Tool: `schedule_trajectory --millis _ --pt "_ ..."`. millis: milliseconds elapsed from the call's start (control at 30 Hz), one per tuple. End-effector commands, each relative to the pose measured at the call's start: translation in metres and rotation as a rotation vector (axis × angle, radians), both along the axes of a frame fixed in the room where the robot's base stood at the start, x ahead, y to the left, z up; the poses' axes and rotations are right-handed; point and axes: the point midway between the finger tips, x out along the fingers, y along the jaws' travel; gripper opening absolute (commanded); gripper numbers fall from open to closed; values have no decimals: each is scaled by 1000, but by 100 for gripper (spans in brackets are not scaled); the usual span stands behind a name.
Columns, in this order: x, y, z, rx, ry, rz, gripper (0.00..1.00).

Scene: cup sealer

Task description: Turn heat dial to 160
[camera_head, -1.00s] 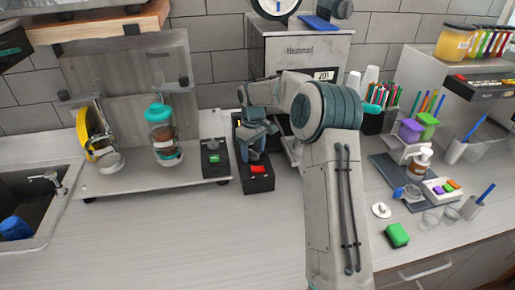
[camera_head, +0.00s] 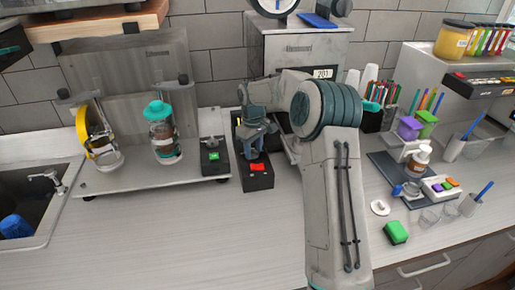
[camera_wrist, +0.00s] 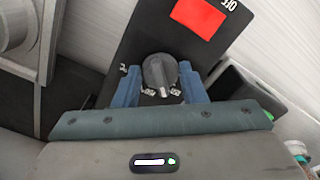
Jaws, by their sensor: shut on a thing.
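The heat dial (camera_wrist: 159,71) is a round dark knob with a grip ridge and a light pointer mark. The scale numbers around the dial are too small and covered to read.
A display reading about 201 (camera_head: 323,73) is on the grey machine behind my arm. A small black box with a green switch (camera_head: 213,156) stands left of the panel. The front counter (camera_head: 170,225) is clear.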

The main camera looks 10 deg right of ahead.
Motion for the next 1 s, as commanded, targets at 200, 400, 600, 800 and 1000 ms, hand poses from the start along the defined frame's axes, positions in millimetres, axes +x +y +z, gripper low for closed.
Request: schedule_trajectory --millis 200,400,600,800,1000 --pt "3 2 3 2 -15 2 15" --pt "4 3 4 3 -16 4 15" --pt "4 4 5 5 -19 4 15" --pt "4 5 5 5 -20 5 15" --pt "4 4 4 5 -16 4 60"
